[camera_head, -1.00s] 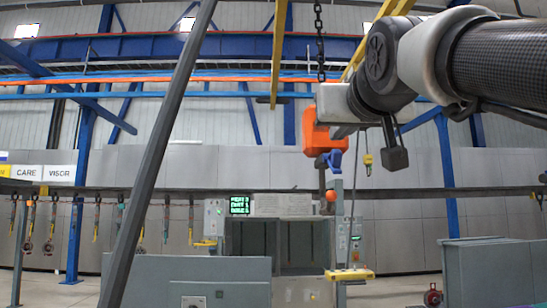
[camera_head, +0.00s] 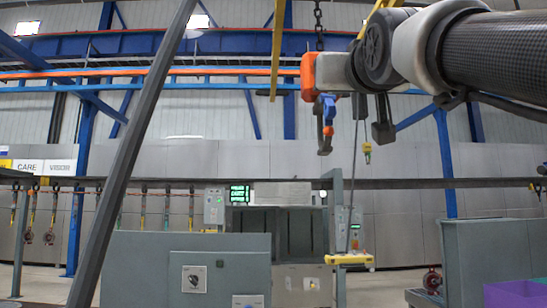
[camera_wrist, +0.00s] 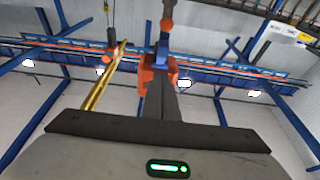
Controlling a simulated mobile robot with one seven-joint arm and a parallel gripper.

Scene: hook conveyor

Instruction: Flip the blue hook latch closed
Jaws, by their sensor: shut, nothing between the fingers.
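The blue hook latch (camera_head: 329,106) is on the front of the orange hoist block (camera_head: 308,76), above the dark hook (camera_head: 325,146). The head view does not show clearly whether the latch is closed. My gripper (camera_wrist: 166,72) is shut and empty. In the head view its wrist end is right beside the orange block, and its fingertips are hard to make out. In the wrist view, which is upside down, the dark fingers reach towards the orange block (camera_wrist: 148,76) and the blue latch (camera_wrist: 162,50). I cannot tell whether they touch.
A chain (camera_head: 319,25) holds the hoist block from above. Grey cabinets (camera_head: 190,270) stand in front, a purple bin (camera_head: 515,295) at lower right. A slanted grey post (camera_head: 135,150) crosses the left side.

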